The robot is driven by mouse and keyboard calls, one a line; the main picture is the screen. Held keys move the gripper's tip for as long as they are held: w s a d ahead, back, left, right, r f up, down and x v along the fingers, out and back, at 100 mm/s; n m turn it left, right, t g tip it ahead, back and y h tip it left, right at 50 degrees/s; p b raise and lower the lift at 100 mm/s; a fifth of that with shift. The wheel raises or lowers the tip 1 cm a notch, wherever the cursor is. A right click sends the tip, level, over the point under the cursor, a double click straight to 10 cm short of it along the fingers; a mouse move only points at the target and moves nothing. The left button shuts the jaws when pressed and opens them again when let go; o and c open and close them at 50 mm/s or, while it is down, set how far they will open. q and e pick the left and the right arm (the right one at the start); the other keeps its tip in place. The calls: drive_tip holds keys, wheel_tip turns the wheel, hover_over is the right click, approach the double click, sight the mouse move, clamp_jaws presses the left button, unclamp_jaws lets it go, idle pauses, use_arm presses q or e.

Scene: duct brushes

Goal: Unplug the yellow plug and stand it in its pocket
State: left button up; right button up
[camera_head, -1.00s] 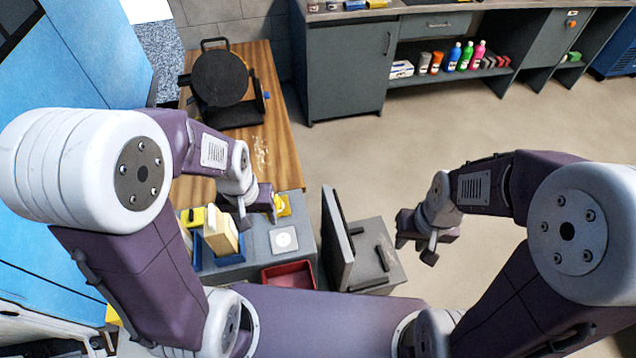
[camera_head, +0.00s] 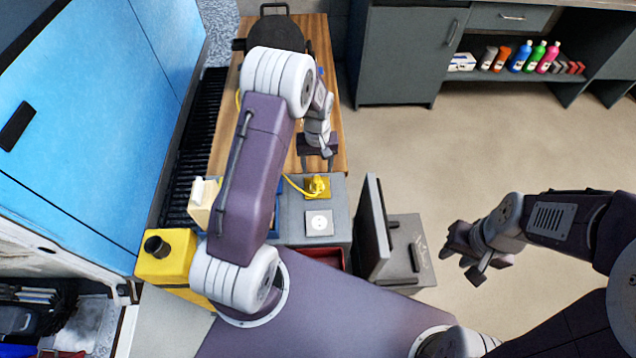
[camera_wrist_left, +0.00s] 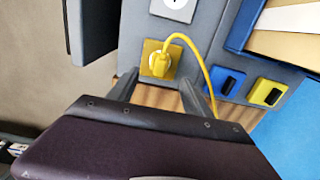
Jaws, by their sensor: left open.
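The yellow plug (camera_head: 317,184) sits in a yellow socket plate on the grey bench top; a yellow cord runs from it. It also shows in the left wrist view (camera_wrist_left: 161,63). My left gripper (camera_head: 317,166) is open and empty, at the plug's far side in the head view. In the left wrist view its fingers (camera_wrist_left: 160,90) point toward the plug, one to each side and short of it. A yellow-framed pocket (camera_wrist_left: 267,93) and a blue-framed pocket (camera_wrist_left: 229,82) show there. My right gripper (camera_head: 464,262) appears open and empty over the floor.
A white socket plate (camera_head: 319,223) is beside the yellow one. A blue bin (camera_wrist_left: 243,25) with cream blocks stands near the pockets. A dark upright panel (camera_head: 374,225) stands right of the bench. A red tray (camera_head: 331,259) is partly hidden, and a wooden table (camera_head: 285,140) lies beyond.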

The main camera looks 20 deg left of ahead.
sight(317, 178)
use_arm(q)
wheel_tip(317, 178, down, 9)
drive_tip(key=b, duration=0.6)
drive_tip(key=shift+b, duration=0.4)
drive_tip(key=shift+p, duration=0.45)
idle(0.5)
clamp_jaws()
drive_tip(key=shift+r, duration=0.15)
drive_tip(key=shift+r+p, duration=2.8)
drive_tip(key=shift+r, duration=0.1)
